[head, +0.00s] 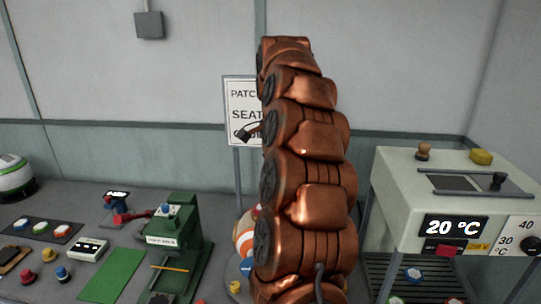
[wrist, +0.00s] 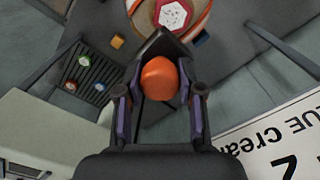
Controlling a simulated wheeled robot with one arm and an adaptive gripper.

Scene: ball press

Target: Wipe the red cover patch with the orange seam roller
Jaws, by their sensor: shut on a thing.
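My gripper (wrist: 160,96) is shut on the orange seam roller (wrist: 159,77), whose rounded orange part shows between the two fingers in the wrist view. A dark wedge-shaped piece lies just behind the orange part. The roller appears apart from the patch. In the head view my copper arm hides most of the ball (head: 244,240), and my gripper cannot be clearly made out.
A sign (head: 242,105) stands behind my arm. A green press (head: 178,245), a green mat (head: 115,274) and several coloured knobs and patches are on the table at left. A pale heater box (head: 400,190) reading 20 °C stands at right, above a slatted rack (head: 380,268).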

